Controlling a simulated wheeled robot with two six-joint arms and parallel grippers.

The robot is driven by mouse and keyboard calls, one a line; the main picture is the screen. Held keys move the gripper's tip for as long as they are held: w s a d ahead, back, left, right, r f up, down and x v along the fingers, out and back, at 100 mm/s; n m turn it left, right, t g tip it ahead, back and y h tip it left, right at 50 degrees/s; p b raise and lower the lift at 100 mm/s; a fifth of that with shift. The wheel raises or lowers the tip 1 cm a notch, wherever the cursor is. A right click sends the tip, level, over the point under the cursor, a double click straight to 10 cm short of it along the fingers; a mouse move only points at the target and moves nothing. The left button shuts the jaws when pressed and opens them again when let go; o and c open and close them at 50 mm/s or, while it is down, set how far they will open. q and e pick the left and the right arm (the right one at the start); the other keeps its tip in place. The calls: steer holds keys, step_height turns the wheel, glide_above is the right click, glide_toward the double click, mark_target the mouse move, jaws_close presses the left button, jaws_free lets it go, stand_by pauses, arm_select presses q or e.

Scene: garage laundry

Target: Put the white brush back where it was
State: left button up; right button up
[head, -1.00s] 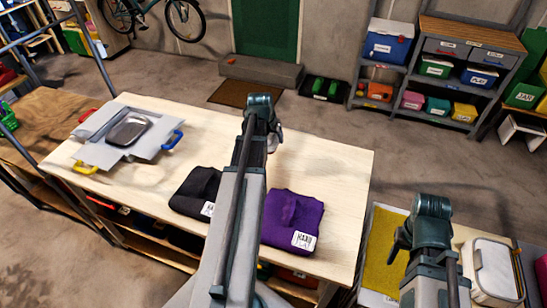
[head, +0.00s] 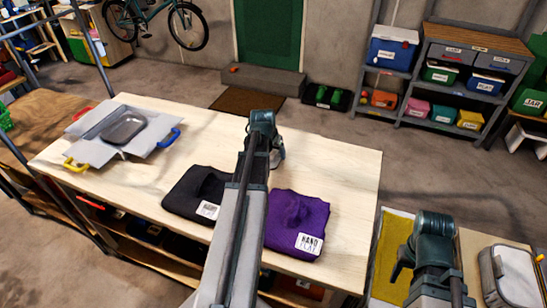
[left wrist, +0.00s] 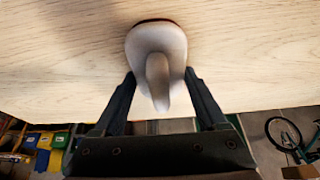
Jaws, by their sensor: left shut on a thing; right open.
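The white brush (left wrist: 157,45) has a pale rounded body with a curved handle, and a dark reddish edge faces the wooden tabletop. My left gripper (left wrist: 159,82) is shut on it, one finger on each side of the handle. I cannot tell whether the brush touches the table. In the head view my left gripper (head: 277,150) is over the far part of the table, mostly hidden by my arm, with only a pale bit of the brush showing. My right gripper (head: 402,262) is open and empty at the lower right.
The table's far right is clear.

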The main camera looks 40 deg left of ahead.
arm_select(q)
steer(key=shift+r, duration=0.1)
steer(key=shift+f, duration=0.25)
steer(key=o, duration=1.1)
steer(key=shift+r, duration=0.1)
steer(key=shift+r, duration=0.1)
steer(key=p+v, duration=1.1)
steer(key=v, duration=0.1)
